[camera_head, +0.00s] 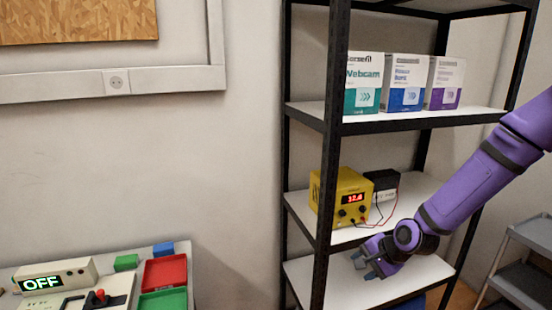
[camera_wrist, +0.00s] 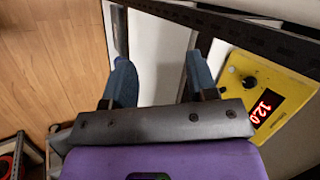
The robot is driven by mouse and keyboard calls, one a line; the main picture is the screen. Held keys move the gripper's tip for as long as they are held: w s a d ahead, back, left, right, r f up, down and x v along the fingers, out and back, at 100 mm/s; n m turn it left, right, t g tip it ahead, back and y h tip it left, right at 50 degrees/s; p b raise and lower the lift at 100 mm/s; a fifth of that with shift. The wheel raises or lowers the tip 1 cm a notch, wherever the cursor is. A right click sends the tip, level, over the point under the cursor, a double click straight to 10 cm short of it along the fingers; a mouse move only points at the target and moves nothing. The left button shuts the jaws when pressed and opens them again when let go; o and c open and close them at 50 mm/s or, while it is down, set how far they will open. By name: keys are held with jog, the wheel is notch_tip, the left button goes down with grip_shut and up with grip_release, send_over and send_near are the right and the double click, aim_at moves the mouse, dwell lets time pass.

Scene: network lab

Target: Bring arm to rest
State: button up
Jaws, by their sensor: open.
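My purple arm reaches in from the right in the head view. My gripper (camera_head: 366,264) is low at the shelf rack, in front of the lower white shelf (camera_head: 336,285) and below the yellow power supply (camera_head: 342,198). In the wrist view my gripper (camera_wrist: 160,78) has its two blue-grey fingers wide apart, with nothing between them. The yellow power supply (camera_wrist: 240,85) shows at the right there, with a lit red display and close to the right finger.
The black rack post (camera_head: 331,150) stands left of my gripper. Several boxes (camera_head: 407,82) sit on the upper shelf. A black box (camera_head: 383,184) is wired to the power supply. A grey step stool (camera_head: 522,262) is at right. Red tray (camera_head: 165,272) and OFF device (camera_head: 55,275) are lower left.

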jog(key=s+d+r+n+h, duration=0.3)
jog(key=s+r, duration=0.2)
jog(key=r, duration=0.4)
jog(key=s+d+r+n+h, duration=0.3)
jog(key=s+r, duration=0.1)
jog(key=r, duration=0.6)
jog(key=s+r+n, duration=0.2)
jog(key=s+r, duration=0.4)
jog(key=s, duration=0.3)
jog(key=s+r+n+y, duration=0.1)
jog(key=s+r+n, duration=0.1)
jog(key=s+r, duration=0.5)
jog(key=s, duration=0.2)
jog(key=shift+s+d+r, duration=0.15)
jog(key=shift+s+d, duration=0.2)
jog(key=shift+w, duration=0.1)
